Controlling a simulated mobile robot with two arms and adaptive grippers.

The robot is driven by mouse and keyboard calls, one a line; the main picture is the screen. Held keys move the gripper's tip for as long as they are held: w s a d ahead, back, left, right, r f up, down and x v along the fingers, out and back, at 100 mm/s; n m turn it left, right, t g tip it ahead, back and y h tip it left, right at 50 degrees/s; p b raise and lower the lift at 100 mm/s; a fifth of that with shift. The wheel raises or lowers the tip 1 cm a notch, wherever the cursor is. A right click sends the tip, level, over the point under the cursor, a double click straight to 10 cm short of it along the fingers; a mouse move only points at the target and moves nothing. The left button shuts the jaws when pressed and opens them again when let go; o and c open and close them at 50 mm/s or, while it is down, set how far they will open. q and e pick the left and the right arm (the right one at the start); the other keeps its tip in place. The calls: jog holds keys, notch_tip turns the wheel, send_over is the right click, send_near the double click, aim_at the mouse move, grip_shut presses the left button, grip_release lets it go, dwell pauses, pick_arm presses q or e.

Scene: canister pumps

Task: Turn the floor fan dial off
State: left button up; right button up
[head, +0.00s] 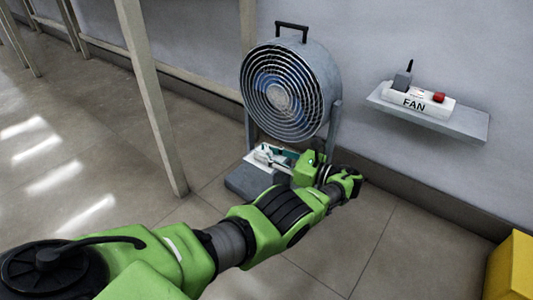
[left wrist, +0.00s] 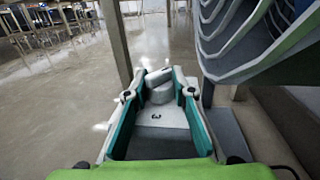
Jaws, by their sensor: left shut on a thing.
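The grey floor fan (head: 284,92) stands against the wall with its round grille facing out. The fan also shows at the upper right of the left wrist view (left wrist: 255,45). My left gripper (head: 266,156) is low in front of the fan, just below the grille. In the left wrist view, the gripper (left wrist: 160,88) has its two teal-padded fingers on either side of the pale grey dial (left wrist: 160,92), shut on it. A light panel with a dark mark like a "3" (left wrist: 155,116) lies between the fingers. My right gripper is not in view.
A wall shelf (head: 470,122) at the right holds a white power strip labelled FAN (head: 405,101) with a red button (head: 438,97) and a grey plug. A pale post (head: 150,95) stands left of the fan. A yellow box (head: 512,268) is at lower right. The tiled floor at left is open.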

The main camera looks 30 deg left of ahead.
pick_arm(q)
jog(key=shift+d, duration=0.15)
jog(key=o, duration=1.1)
jog(key=shift+d, duration=0.1)
